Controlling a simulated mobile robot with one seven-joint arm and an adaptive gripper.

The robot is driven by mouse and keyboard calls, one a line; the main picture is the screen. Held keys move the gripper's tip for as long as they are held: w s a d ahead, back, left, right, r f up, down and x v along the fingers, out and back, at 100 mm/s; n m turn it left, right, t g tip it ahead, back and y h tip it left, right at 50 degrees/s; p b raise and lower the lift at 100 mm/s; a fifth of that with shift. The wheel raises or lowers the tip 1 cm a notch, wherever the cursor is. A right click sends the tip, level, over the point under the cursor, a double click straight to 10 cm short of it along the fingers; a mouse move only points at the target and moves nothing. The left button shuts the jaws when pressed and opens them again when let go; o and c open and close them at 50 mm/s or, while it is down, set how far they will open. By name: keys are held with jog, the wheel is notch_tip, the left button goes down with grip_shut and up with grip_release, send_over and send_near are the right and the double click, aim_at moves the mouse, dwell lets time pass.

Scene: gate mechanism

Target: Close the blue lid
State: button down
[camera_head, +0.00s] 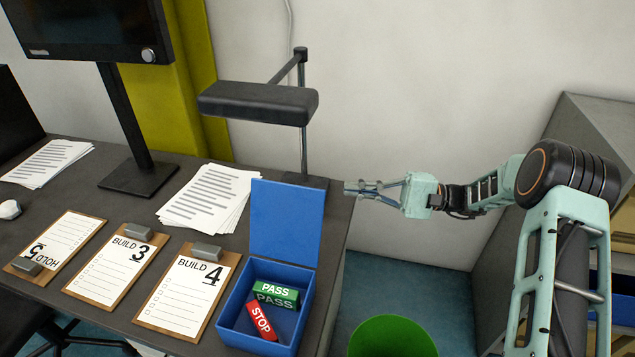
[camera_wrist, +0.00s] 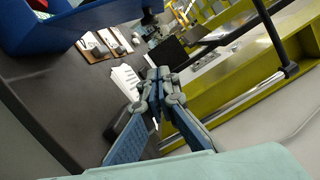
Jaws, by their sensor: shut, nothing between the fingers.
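A blue box (camera_head: 229,316) stands on the dark table near its right edge in the head view. Its blue lid (camera_head: 286,223) is open and stands upright at the back of the box. Inside lie green PASS blocks and a red STOP block (camera_head: 262,321). My gripper (camera_head: 349,188) is shut and empty, to the right of the lid and apart from it, beyond the table's right edge. In the wrist view, my gripper (camera_wrist: 158,75) points across the table, and part of the blue box or lid (camera_wrist: 60,30) shows at the upper left.
A black lamp (camera_head: 258,103) on a post stands behind the lid. Clipboards (camera_head: 187,297) and paper sheets (camera_head: 209,199) lie left of the box. A green bin (camera_head: 392,337) stands on the floor at right. Grey furniture (camera_head: 585,130) is at far right.

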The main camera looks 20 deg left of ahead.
aim_at(308, 192)
jog(key=shift+s+a+r+p, duration=0.1)
jog(key=shift+s+a+r, duration=0.25)
jog(key=shift+s+a, duration=0.95)
jog(key=shift+s+a+r+p, duration=0.15)
jog(key=shift+s+a+r, duration=0.15)
jog(key=shift+s+a, duration=1)
jog(key=shift+s+a+r+p, duration=0.1)
jog(key=shift+s+a+r, duration=0.45)
jog(key=shift+a, duration=1.25)
jog(key=shift+s+f, duration=0.15)
jog(key=shift+s, duration=0.05)
